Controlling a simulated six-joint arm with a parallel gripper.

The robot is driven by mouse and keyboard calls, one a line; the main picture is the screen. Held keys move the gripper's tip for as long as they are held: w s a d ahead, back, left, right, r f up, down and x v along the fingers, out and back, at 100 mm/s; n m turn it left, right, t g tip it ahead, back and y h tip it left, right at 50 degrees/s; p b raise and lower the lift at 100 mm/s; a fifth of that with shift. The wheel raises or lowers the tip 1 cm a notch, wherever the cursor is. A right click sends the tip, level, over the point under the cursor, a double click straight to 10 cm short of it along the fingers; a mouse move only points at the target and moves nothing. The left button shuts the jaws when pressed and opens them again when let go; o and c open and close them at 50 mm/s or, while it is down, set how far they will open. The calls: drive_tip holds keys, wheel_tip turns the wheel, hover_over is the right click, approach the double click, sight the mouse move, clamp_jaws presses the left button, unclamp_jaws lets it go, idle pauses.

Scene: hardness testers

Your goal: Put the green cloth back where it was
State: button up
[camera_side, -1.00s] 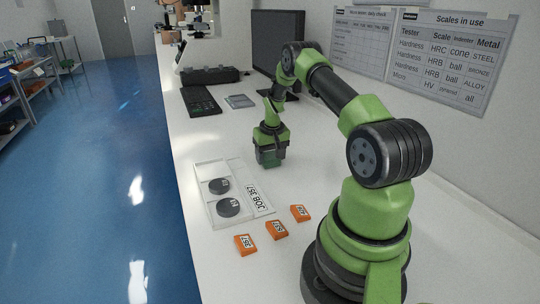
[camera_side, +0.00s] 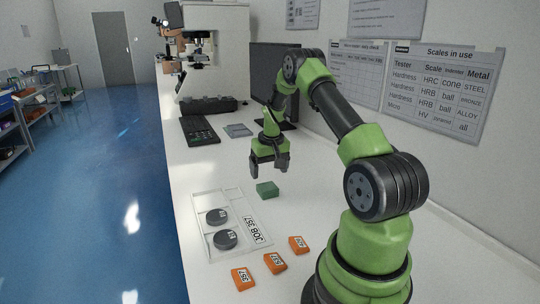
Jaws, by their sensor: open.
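The green cloth (camera_side: 267,190) is a small folded block lying on the white bench, just beyond the upper right corner of the clear tray. My gripper (camera_side: 269,171) hangs above the cloth, pointing down, with its fingers apart. There is a gap between the fingertips and the cloth, and nothing is held.
A clear tray (camera_side: 203,198) with two dark discs (camera_side: 226,239) and a JOB 357 label (camera_side: 256,229) is in front. Several orange blocks (camera_side: 275,263) lie nearer. A keyboard (camera_side: 199,131), a small flat pad (camera_side: 238,130), a monitor (camera_side: 283,75) and a tester (camera_side: 213,60) stand behind.

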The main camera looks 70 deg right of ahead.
sight(270, 189)
drive_tip(key=a+r+n+t, duration=0.2)
drive_tip(key=a+r+t, duration=0.1)
drive_tip(key=a+r, duration=1.65)
drive_tip(key=s+a+r+n+t+y, duration=0.1)
drive_tip(key=s+a+r, duration=0.1)
drive_tip(key=s+a, duration=0.4)
drive_tip(key=s+a+r+n+t+y, duration=0.2)
drive_tip(key=s+a, duration=0.5)
drive_tip(key=a, duration=0.1)
drive_tip(key=shift+r, duration=0.25)
idle(0.7)
